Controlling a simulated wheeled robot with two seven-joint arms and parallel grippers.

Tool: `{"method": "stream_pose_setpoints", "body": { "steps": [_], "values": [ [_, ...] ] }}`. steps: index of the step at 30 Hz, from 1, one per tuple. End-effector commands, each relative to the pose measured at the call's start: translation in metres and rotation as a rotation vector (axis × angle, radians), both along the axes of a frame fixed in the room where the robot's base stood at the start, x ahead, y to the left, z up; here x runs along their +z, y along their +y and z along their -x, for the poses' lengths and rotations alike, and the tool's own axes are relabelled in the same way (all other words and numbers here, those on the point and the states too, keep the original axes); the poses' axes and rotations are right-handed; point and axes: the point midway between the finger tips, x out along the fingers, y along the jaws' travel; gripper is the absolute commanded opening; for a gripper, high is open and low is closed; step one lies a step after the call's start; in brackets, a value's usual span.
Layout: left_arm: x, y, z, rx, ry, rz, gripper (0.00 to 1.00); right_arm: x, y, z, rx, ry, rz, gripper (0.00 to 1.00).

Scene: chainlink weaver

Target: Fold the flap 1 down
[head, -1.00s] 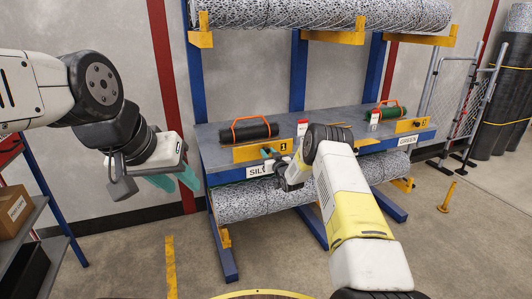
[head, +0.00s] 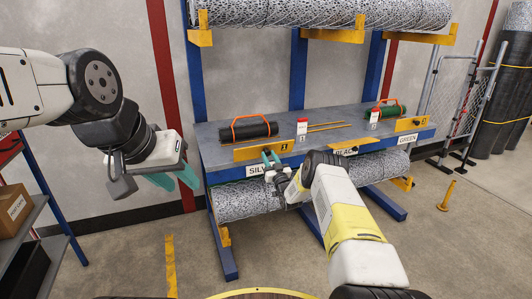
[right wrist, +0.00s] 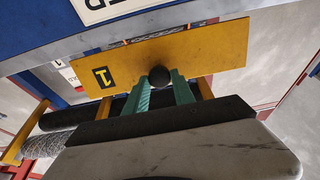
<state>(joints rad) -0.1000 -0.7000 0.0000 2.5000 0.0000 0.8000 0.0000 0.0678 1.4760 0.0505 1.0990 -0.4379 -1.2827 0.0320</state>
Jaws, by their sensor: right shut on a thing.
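Flap 1 (head: 248,154) is a yellow plate marked 1 at the left front edge of the grey bench (head: 340,120), above the SILVER label. It stands up, facing me. My right gripper (head: 270,158) is in front of it. In the right wrist view the right gripper's green fingers (right wrist: 160,90) are shut on the flap's round black knob (right wrist: 159,75), and the yellow flap (right wrist: 215,50) fills the width behind them. My left gripper (head: 175,179) hangs open and empty at the left, away from the bench.
A dark roll with an orange handle (head: 248,130) lies behind flap 1. Another yellow flap (head: 412,124) is at the right, above the GREEN label. A mesh roll (head: 250,202) lies below the bench.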

Motion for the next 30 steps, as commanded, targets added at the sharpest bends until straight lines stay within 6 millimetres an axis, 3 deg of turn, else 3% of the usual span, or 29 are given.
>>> {"method": "stream_pose_setpoints", "body": {
  "steps": [12,30],
  "values": [
    [0.0,0.0,0.0,0.0,0.0,0.0,0.36,-0.018,-0.002,0.007,0.0,-0.198,-0.064,0.0],
    [0.0,0.0,0.0,0.0,0.0,0.0,0.36,-0.025,-0.003,0.009,0.0,-0.298,-0.097,0.0]
  ]
}}
